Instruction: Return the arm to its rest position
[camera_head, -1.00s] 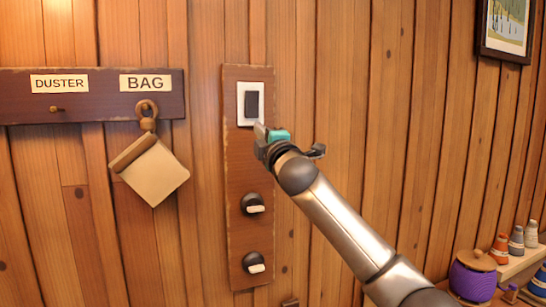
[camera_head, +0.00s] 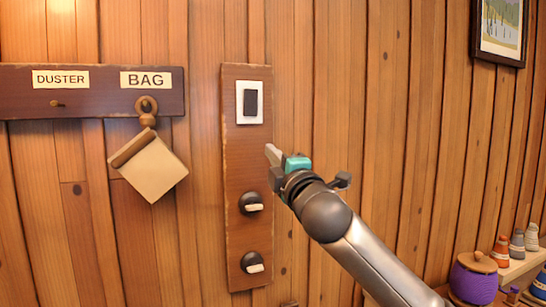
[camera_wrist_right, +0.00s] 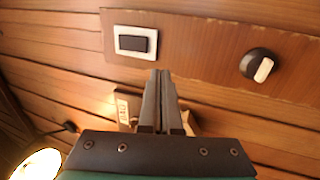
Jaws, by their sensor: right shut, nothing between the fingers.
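My right gripper (camera_head: 272,155) is shut and empty. In the head view it is in front of the wooden wall panel's right edge, below and to the right of the white-framed black rocker switch (camera_head: 250,102). In the right wrist view the two closed fingers (camera_wrist_right: 160,75) point up toward the panel, with the switch (camera_wrist_right: 135,42) just beyond and left of the tips. No contact with the switch shows. My left gripper is not in view.
The upright panel (camera_head: 240,160) also bears two black knobs (camera_head: 251,203) with white pointers. A board (camera_head: 100,105) labelled DUSTER and BAG is at left, with a tan bag (camera_head: 150,170) hanging. A purple jar (camera_head: 473,278) and spools (camera_head: 517,243) are at lower right.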

